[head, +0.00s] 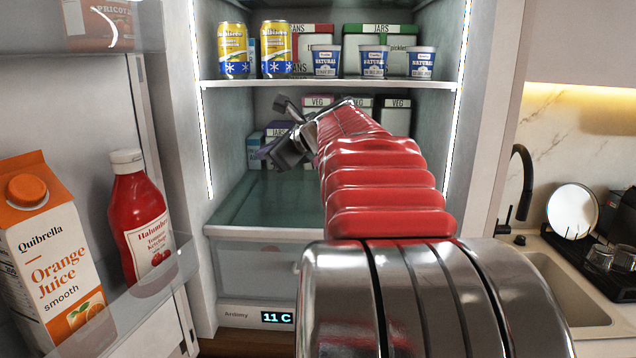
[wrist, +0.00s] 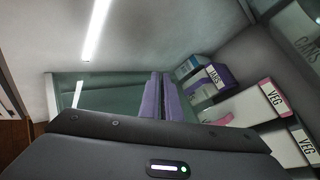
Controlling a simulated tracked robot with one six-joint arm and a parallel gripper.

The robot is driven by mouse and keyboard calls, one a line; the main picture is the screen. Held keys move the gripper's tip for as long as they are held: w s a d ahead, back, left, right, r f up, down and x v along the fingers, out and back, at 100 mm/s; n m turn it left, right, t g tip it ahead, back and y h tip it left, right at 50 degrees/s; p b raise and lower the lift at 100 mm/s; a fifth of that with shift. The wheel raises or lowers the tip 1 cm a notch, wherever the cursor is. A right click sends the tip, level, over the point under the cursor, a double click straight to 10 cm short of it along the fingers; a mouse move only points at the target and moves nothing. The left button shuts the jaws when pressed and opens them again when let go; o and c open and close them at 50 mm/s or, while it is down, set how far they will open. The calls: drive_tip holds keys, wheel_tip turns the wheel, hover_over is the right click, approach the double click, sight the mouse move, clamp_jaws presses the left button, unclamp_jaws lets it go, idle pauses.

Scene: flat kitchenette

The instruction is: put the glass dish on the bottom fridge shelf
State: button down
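I cannot make out the glass dish in either view. The bottom fridge shelf (head: 262,200) is a greenish glass plate above the drawer, and it also shows behind my fingers in the wrist view (wrist: 112,92). My gripper (head: 268,152) is inside the fridge, above the left part of that shelf and below the middle shelf. In the wrist view my two purple fingers (wrist: 161,97) stand close together, with only a thin gap and nothing visible between them. My red arm hides the shelf's right part.
Several cartons, some labelled VEG (head: 396,116), stand at the back of the bottom shelf. The middle shelf (head: 330,83) above holds cans, tubs and boxes. The open door (head: 165,262) at left holds orange juice (head: 45,255) and ketchup (head: 140,215). The shelf's front left looks clear.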

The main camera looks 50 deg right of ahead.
hover_over(271, 204)
drive_tip(key=shift+f, duration=3)
drive_tip(key=shift+f, duration=0.1)
drive_tip(key=shift+f, duration=1.8)
drive_tip(key=c, duration=2.5)
unclamp_jaws()
drive_tip(key=shift+o, duration=1.4)
